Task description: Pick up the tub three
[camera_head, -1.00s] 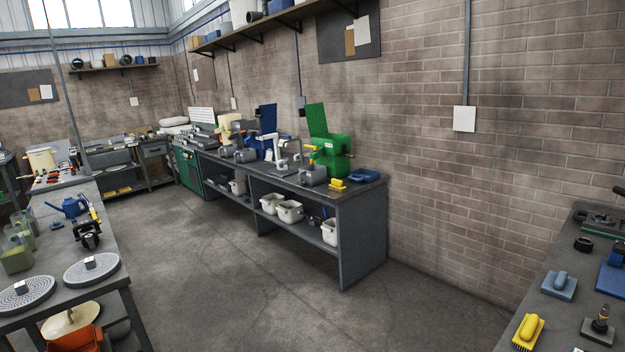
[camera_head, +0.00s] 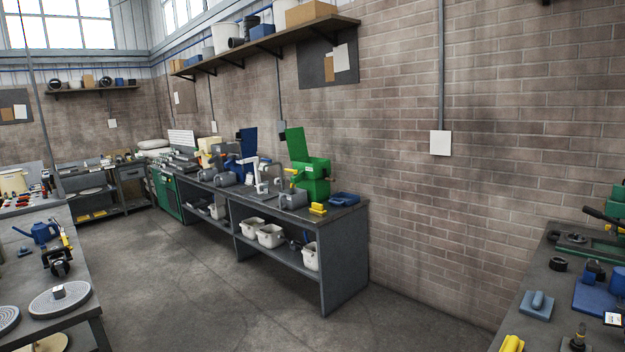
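Several white tubs sit on the lower shelf of the long grey bench by the brick wall. One tub (camera_head: 252,229) and another tub (camera_head: 271,236) stand side by side at the middle of the shelf. A further tub (camera_head: 311,257) is at the bench's near right end. One more tub (camera_head: 217,211) is farther left, partly hidden. I cannot tell from any marking which one is tub three. My gripper is not in view.
The bench (camera_head: 345,255) carries a green machine (camera_head: 311,178), a blue tray (camera_head: 344,199) and a yellow brush (camera_head: 317,209). A left table (camera_head: 85,317) and a right table (camera_head: 545,262) flank open concrete floor (camera_head: 200,300).

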